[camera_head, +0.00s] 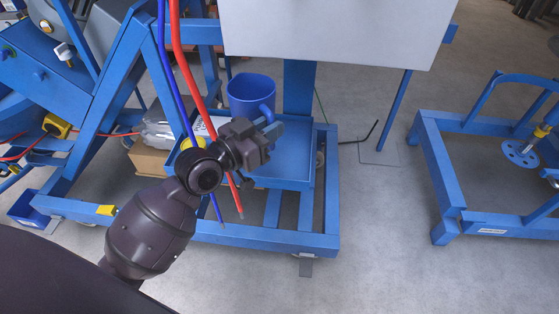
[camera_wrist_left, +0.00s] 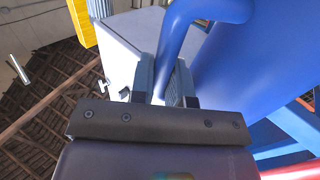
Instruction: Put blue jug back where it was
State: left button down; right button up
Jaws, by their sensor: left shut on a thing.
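The blue jug (camera_head: 250,92) is upright in the head view, over the blue tray (camera_head: 290,165) low on the blue machine frame. I cannot tell whether its base touches the tray. My left gripper (camera_head: 270,127) is at the jug's near right side, shut on its handle. In the left wrist view the two fingers (camera_wrist_left: 162,82) stand on either side of the blue handle (camera_wrist_left: 178,45), with the jug's body (camera_wrist_left: 255,65) filling the right side. The jug's lower part is hidden behind my gripper and arm. My right gripper is not in view.
Red and blue hoses (camera_head: 182,75) hang in front of the frame, close to my left arm. A white panel (camera_head: 335,30) is above and right of the jug. A cardboard box (camera_head: 150,160) sits left. Another blue frame (camera_head: 445,180) stands right, with clear floor between.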

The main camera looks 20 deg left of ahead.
pick_arm(q)
jog(key=w+f+m+h+b, duration=0.1)
jog(key=w+f+b, duration=0.1)
jog(key=f, duration=0.3)
jog(key=w+f+m+g+h+b, duration=0.1)
jog(key=w+f+b, duration=0.1)
jog(key=f+b, duration=0.3)
jog(key=w+f+g+h+b, duration=0.1)
jog(key=w+f+b, duration=0.1)
jog(key=f+b, duration=0.2)
notch_tip(320, 180, down, 2)
jog(key=shift+a+f+m+h, duration=0.1)
jog(key=shift+a+m+h, duration=0.05)
jog(key=shift+m+h, duration=0.2)
jog(key=shift+b, duration=0.3)
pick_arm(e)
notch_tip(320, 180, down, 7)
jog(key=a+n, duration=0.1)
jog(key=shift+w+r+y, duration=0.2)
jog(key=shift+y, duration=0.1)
